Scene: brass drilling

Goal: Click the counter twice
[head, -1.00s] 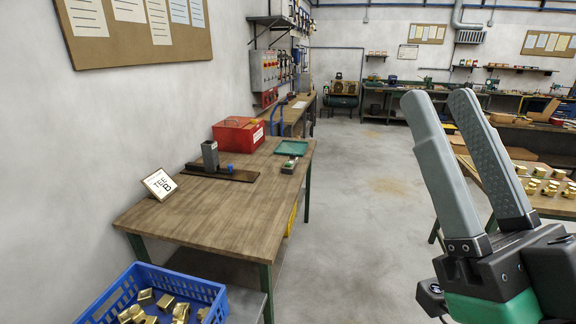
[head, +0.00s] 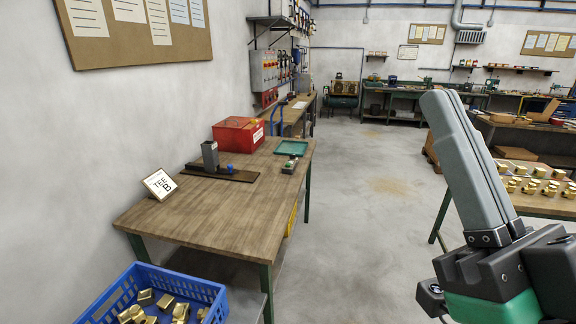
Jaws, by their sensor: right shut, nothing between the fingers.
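The counter appears to be the small dark device with a pale top (head: 290,165) near the right edge of the wooden table (head: 205,213); it is too small to read. My right gripper (head: 440,97) is in the right foreground, its long grey fingers closed together with nothing between them. It is well apart from the device, to its right and nearer the camera. My left gripper does not show.
On the table are a red box (head: 238,134), a green tray (head: 292,147), a grey upright block (head: 210,155) on a dark base and a sign (head: 159,184). A blue crate (head: 150,276) holds brass parts. Another table (head: 540,203) with brass pieces stands right. Table front is clear.

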